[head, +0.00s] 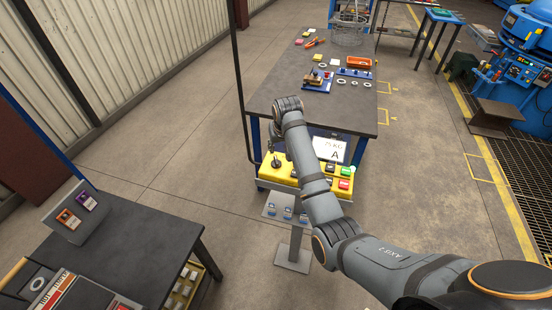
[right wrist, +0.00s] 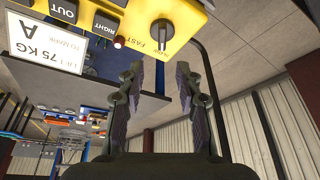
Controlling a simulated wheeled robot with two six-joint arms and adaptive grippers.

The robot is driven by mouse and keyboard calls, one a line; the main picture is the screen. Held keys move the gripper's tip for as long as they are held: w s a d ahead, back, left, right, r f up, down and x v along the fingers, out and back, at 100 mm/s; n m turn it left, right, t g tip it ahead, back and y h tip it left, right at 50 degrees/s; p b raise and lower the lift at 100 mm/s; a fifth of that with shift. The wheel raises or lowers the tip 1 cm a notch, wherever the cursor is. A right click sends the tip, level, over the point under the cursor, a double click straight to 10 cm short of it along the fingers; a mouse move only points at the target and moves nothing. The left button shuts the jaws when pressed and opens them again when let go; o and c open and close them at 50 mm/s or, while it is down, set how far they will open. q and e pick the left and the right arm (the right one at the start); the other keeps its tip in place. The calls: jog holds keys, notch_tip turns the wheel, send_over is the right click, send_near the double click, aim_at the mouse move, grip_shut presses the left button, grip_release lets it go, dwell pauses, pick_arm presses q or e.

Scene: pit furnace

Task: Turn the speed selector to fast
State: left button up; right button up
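The speed selector (right wrist: 162,32) is a dark knob at the end of the yellow control box (right wrist: 185,28), with the word FAST beside it in the right wrist view. In the head view the yellow box (head: 265,171) stands on a pedestal, partly hidden by my right arm. My right gripper (right wrist: 163,82) is open and empty, its two fingers apart and short of the selector. In the head view the right gripper (head: 271,147) is small, above the box's left end. My left gripper is not in view.
Buttons marked OUT (right wrist: 63,10) and RIGHT (right wrist: 104,24) and a white load sign (right wrist: 45,43) are close by. A dark workbench (head: 345,115) stands behind the box. Another table (head: 130,245) is at lower left. The floor between is clear.

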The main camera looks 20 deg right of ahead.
aim_at(276, 158)
jog(key=p+x, duration=0.1)
jog(key=x, duration=0.2)
jog(key=shift+w+a+f, duration=0.1)
jog(key=shift+a+f, duration=0.05)
jog(key=shift+f, duration=0.1)
jog(key=x, duration=0.4)
jog(key=shift+a+f, duration=0.1)
jog(key=shift+w+f, duration=0.25)
jog(key=shift+f, duration=0.3)
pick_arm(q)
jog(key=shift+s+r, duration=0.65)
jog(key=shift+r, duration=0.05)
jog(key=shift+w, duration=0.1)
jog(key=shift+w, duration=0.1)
pick_arm(e)
grip_shut()
